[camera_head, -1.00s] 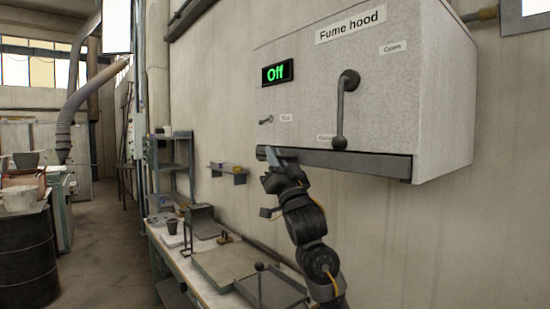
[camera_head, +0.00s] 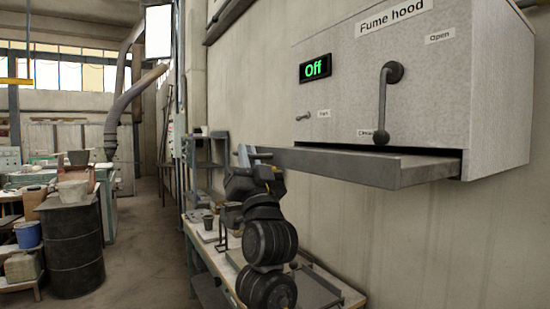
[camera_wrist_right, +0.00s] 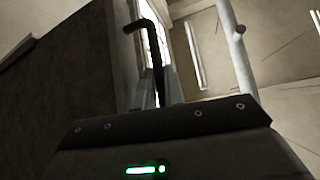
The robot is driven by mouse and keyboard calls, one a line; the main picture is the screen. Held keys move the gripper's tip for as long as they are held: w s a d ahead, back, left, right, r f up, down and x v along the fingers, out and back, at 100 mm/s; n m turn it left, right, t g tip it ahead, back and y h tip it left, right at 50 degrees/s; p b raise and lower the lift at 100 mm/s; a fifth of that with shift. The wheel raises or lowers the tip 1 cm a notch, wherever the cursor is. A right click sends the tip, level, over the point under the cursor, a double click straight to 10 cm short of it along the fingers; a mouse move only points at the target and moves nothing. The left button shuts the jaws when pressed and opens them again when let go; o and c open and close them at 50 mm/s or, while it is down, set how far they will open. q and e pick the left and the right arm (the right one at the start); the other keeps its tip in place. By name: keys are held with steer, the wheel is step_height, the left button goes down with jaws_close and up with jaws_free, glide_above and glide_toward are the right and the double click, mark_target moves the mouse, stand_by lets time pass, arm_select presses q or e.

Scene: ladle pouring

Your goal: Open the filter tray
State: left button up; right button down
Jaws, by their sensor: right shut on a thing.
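The fume hood (camera_head: 425,110) is a speckled grey-white box on the wall in the head view. Its filter tray (camera_head: 345,166) is a long dark grey drawer at the bottom, pulled partly out, with its flat top showing. My right gripper (camera_head: 246,155) is at the tray's left end, shut on its handle. The fingers hide most of the grip in the head view. In the right wrist view a dark bent bar (camera_wrist_right: 156,50) runs between the fingers. My left gripper is not in view.
The hood's lever (camera_head: 382,105) points down, and a small switch (camera_head: 303,117) sits by the Fan label. The display (camera_head: 316,67) reads Off. A workbench (camera_head: 345,292) runs below along the wall. A dark barrel (camera_head: 73,248) stands at the left, beside open floor.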

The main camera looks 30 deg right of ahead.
steer(key=shift+a+h, duration=0.3)
steer(key=shift+a, duration=0.7)
steer(key=c, duration=1.8)
jaws_free()
steer(key=shift+o, duration=0.2)
steer(key=d+b+v, duration=0.1)
steer(key=b+v, duration=0.4)
steer(key=v, duration=0.5)
steer(key=shift+s+a+f, duration=0.25)
steer(key=shift+s+a, duration=0.1)
steer(key=shift+a, duration=0.1)
